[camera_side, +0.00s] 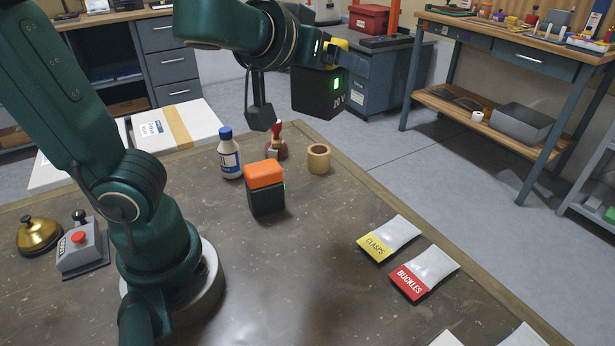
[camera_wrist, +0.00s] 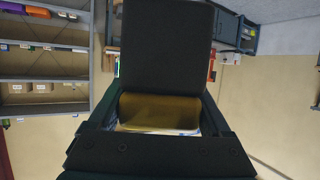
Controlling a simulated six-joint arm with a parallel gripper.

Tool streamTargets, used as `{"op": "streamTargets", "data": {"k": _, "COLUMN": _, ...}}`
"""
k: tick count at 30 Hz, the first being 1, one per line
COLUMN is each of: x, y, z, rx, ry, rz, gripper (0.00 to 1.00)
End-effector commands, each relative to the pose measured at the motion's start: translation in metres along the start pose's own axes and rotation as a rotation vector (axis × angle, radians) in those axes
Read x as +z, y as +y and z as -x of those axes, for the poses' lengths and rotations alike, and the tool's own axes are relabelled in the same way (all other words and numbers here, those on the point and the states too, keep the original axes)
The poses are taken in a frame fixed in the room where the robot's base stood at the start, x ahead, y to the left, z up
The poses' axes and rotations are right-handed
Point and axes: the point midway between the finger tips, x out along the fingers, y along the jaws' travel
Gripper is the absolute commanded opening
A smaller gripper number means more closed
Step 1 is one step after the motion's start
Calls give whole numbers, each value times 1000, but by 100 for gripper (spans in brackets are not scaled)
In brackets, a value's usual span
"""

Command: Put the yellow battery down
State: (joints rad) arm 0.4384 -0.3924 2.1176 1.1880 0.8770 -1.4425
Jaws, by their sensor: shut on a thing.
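The yellow battery (camera_side: 318,94) is a black block with a yellow top, a lit green light and "20 V" on its side. My gripper (camera_side: 335,48) is shut on its yellow top and holds it in the air above the far edge of the workbench, clear of the surface. In the wrist view the yellow part of the battery (camera_wrist: 160,111) sits between the jaws (camera_wrist: 160,128), with its dark body beyond. The jaws are partly hidden by the battery and the wrist in the side view.
Packets of clasps (camera_side: 389,238) and buckles (camera_side: 424,273) lie to the right. Bare bench lies between the orange-topped battery and the packets.

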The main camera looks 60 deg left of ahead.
Motion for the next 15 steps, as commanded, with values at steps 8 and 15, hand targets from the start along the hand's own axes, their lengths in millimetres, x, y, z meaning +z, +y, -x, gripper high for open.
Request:
{"op": "streamTargets", "data": {"k": 8, "x": 11, "y": 16, "z": -1, "rx": 127, "ry": 2, "rz": -52, "gripper": 0}}
{"op": "streamTargets", "data": {"k": 15, "x": 20, "y": -5, "z": -14, "rx": 112, "ry": -6, "rz": -63, "gripper": 0}}
